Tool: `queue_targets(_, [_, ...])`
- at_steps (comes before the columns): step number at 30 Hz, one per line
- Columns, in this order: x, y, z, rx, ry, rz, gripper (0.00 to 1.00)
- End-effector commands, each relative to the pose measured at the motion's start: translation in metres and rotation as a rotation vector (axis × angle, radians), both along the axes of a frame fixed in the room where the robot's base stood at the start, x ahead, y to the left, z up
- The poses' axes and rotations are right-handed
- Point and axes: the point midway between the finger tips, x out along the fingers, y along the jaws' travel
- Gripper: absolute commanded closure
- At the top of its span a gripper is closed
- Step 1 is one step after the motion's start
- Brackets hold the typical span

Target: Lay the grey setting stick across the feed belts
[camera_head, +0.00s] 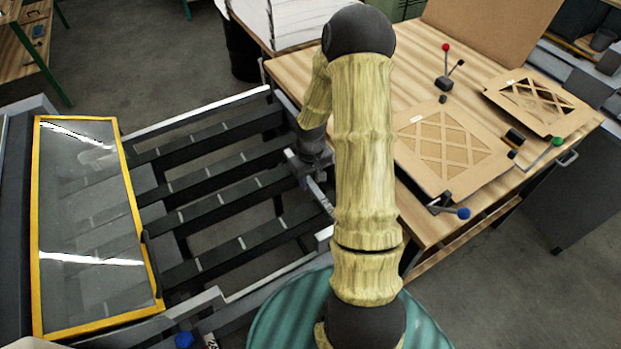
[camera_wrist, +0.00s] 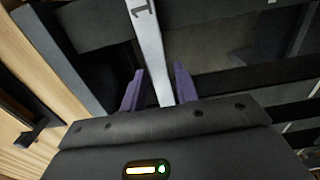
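The grey setting stick (camera_wrist: 148,42), a pale flat bar with a dark mark, runs between the fingers of my gripper (camera_wrist: 159,88) in the wrist view. The two purple fingers stand apart on either side, with a small gap visible at the left one. In the head view the pale stick (camera_head: 322,197) shows below my gripper (camera_head: 304,182) at the right ends of the feed belts (camera_head: 235,193). These black belts run side by side from the yellow-framed machine. My arm hides part of this area. I cannot tell whether the stick touches the belts.
A wooden table (camera_head: 410,80) stands right of the belts, with cardboard lattice frames (camera_head: 440,148) and lever clamps (camera_head: 445,82) on it. A glass cover with a yellow frame (camera_head: 125,180) is at left. Open gaps lie between the belts.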

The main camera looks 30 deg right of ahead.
Motion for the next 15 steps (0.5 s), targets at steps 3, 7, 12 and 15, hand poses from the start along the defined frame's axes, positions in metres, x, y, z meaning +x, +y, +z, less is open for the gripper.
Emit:
queue_targets(3, [0.0,0.0,0.0,0.0,0.0,0.0,0.59])
queue_targets(7, [0.0,0.0,0.001,0.0,0.0,0.0,0.59])
queue_targets(12, [0.0,0.0,0.004,0.0,-0.001,-0.001,0.59])
queue_targets(15, [0.0,0.0,0.012,0.0,-0.002,-0.002,0.59])
